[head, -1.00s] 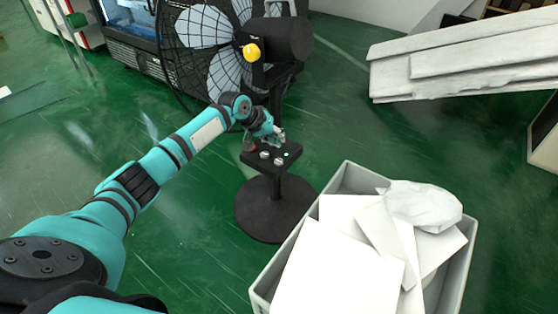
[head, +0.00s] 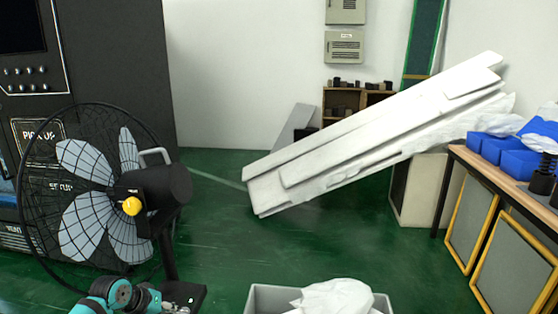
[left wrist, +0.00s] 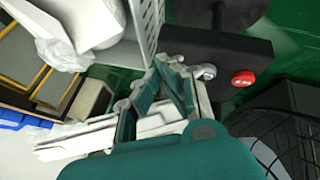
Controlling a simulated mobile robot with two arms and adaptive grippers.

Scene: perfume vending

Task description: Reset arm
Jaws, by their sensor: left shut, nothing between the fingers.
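My left gripper (left wrist: 168,68) is shut and empty in the left wrist view. It is close beside the black button box (left wrist: 222,52), which carries a red button (left wrist: 243,78) and a silver button (left wrist: 207,71). I cannot tell whether the fingers touch the box. In the head view, my left arm shows only at the bottom edge, and the box (head: 184,292) is cut off there. My right gripper is in neither view.
A large black fan (head: 100,205) stands behind the box. A grey bin (head: 262,298) with white scraps is to its right. A white slab stack (head: 370,135) leans farther back. A workbench (head: 500,178) with blue bins (head: 518,162) is at right. Green floor between is clear.

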